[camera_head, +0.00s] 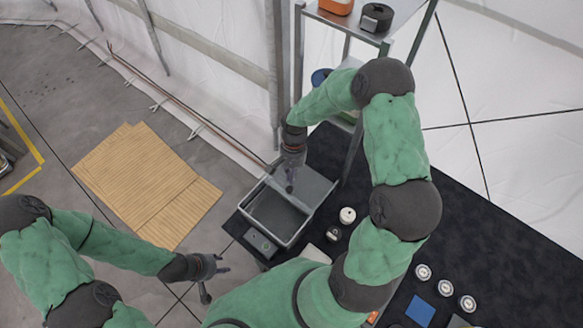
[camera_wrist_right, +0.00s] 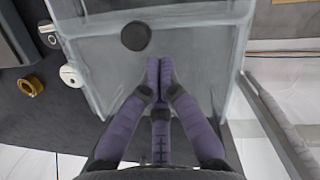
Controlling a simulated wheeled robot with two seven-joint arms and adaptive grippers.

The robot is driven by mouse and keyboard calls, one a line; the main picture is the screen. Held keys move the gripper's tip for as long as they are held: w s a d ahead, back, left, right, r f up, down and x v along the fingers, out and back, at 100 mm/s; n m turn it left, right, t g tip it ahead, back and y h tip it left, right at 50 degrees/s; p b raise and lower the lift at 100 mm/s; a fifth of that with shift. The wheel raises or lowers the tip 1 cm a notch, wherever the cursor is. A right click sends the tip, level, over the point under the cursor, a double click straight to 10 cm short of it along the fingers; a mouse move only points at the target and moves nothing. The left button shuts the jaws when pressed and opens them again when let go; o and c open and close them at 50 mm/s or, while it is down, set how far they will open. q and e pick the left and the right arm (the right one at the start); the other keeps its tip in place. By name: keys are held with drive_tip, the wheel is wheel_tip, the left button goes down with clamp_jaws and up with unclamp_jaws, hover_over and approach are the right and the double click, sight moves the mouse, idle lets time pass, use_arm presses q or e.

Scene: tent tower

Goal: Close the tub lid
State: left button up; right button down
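The grey tub (camera_head: 268,212) stands at the left end of the black table, open at the top with its inside showing. Its grey lid (camera_head: 313,184) is raised at the tub's far right side. My right gripper (camera_head: 290,186) is over the far side of the tub, by the lid. In the right wrist view its purple fingers (camera_wrist_right: 160,62) are together, with nothing seen between them, in front of a pale grey panel (camera_wrist_right: 105,60) that appears to be the lid. Whether they touch it is unclear. My left gripper (camera_head: 214,282) is low left of the table, fingers apart and empty.
A grey device (camera_head: 261,243) lies at the tub's near side. A white roll (camera_head: 347,215) and a small dark can (camera_head: 333,234) stand right of it. A shelf rack (camera_head: 400,12) rises behind. Tan boards (camera_head: 150,180) lie on the floor at left.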

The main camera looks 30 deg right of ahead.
drive_tip(key=shift+f, duration=0.25)
drive_tip(key=s+a+b, duration=0.1)
drive_tip(key=s+a, duration=0.4)
drive_tip(key=a, duration=0.7)
drive_tip(key=shift+a+b, duration=0.15)
drive_tip(key=shift+b, duration=0.25)
drive_tip(key=p+v, duration=0.6)
drive_tip(key=v, duration=0.4)
